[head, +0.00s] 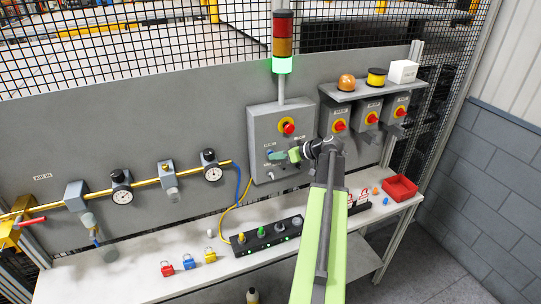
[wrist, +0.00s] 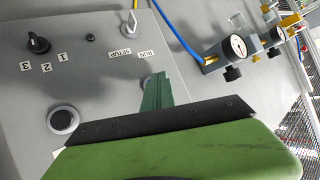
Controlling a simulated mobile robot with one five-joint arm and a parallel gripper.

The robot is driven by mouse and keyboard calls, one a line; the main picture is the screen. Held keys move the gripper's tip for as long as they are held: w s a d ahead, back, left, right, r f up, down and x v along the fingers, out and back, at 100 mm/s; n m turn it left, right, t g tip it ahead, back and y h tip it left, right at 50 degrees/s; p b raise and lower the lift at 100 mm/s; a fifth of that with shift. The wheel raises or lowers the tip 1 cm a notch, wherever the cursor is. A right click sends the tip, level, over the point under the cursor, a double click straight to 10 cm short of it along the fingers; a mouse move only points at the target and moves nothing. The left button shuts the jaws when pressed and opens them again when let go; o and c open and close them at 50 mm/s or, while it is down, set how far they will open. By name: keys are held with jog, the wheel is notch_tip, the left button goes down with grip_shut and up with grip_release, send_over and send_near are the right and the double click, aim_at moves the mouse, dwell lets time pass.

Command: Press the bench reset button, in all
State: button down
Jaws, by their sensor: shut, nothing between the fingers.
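The grey control box (head: 262,128) hangs on the back panel, with a red mushroom button (head: 288,128) on a yellow ring. A small white label beside this button is partly hidden, so I cannot read which control is the reset. My gripper (head: 272,155) is shut and empty, in front of the box's lower part. In the wrist view its green fingertips (wrist: 157,88) are right of the pale button, partly covering another pale round part (wrist: 147,78).
A black selector (wrist: 38,44) marked 1, 2, 3 and a pale switch (wrist: 121,30) marked SETUP and RUN share the face. Gauges (head: 122,190) stand left. The bench (head: 120,270) holds padlocks, a black strip (head: 268,238) and a red bin (head: 400,187).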

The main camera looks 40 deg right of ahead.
jog(key=shift+s+a, duration=0.3)
jog(key=shift+s, duration=0.45)
jog(key=s, duration=0.1)
jog(key=s+a, duration=0.1)
jog(key=s, duration=0.1)
jog(key=s+a, duration=0.1)
jog(key=shift+s, duration=0.3)
jog(key=shift+d, duration=0.1)
dwell(0.4)
